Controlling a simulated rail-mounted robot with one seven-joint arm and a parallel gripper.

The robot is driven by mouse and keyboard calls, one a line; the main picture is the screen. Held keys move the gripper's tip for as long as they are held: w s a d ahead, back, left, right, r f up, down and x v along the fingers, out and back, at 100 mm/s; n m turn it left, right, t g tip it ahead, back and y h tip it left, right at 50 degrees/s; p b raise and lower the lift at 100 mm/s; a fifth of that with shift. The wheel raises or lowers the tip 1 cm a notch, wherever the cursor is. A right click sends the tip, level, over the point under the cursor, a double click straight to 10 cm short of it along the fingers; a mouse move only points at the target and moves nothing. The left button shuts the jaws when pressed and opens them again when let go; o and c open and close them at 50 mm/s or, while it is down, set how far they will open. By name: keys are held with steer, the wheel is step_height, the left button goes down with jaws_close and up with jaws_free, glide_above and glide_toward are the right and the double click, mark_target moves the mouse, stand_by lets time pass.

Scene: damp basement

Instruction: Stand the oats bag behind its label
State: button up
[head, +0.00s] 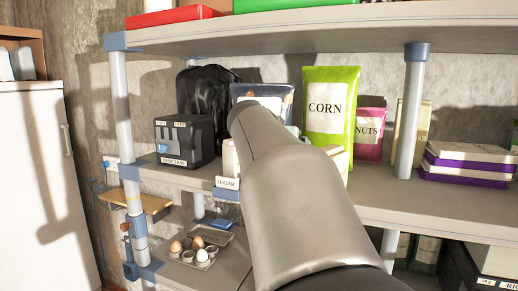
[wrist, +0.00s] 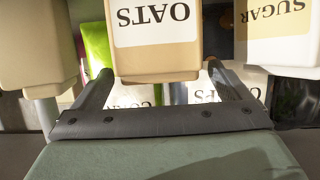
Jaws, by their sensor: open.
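The oats bag (wrist: 155,62) is a tan, box-like pack with a white OATS label, upside down in the wrist view. My gripper (wrist: 160,78) is open, with one dark finger on each side of the bag's near end. I cannot tell whether the fingers touch it. In the head view my arm hides the gripper and most of what is in front of it. Pale printed cards show between and beside the fingers in the wrist view; their words are partly cut off, so I cannot tell which is the oats label.
A sugar pack (wrist: 280,50) stands close on the right in the wrist view, a tan pack (wrist: 35,50) on the left. In the head view, a SUGAR label (head: 228,183) is on the shelf edge. A green corn bag (head: 331,95) and pink nuts bag (head: 369,135) stand behind.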

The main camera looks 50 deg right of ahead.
steer(key=b+v, duration=0.3)
steer(key=v, duration=0.7)
steer(key=w+a+f+n+y, duration=0.1)
steer(key=a+f+n+y, duration=0.15)
steer(key=a+f, duration=0.45)
steer(key=w+a+f+n+y, duration=0.2)
steer(key=a+f+n, duration=0.15)
steer(key=f, duration=0.65)
steer(key=w+a+f+n+y, duration=0.1)
steer(key=a+f+n+y, duration=0.15)
steer(key=a+f, duration=0.5)
steer(key=s+a+f+n+g+y, duration=0.2)
steer(key=s+a+f, duration=0.4)
steer(key=f, duration=0.4)
steer(key=s+a+f+n+g+y, duration=0.2)
steer(key=s+a+f, duration=0.3)
steer(key=f, duration=0.5)
steer(key=a+n+y, duration=0.1)
steer(key=a, duration=0.1)
steer(key=shift+s+a+n+y, duration=0.3)
steer(key=shift+s+a+n, duration=0.05)
steer(key=shift+s+a, duration=0.05)
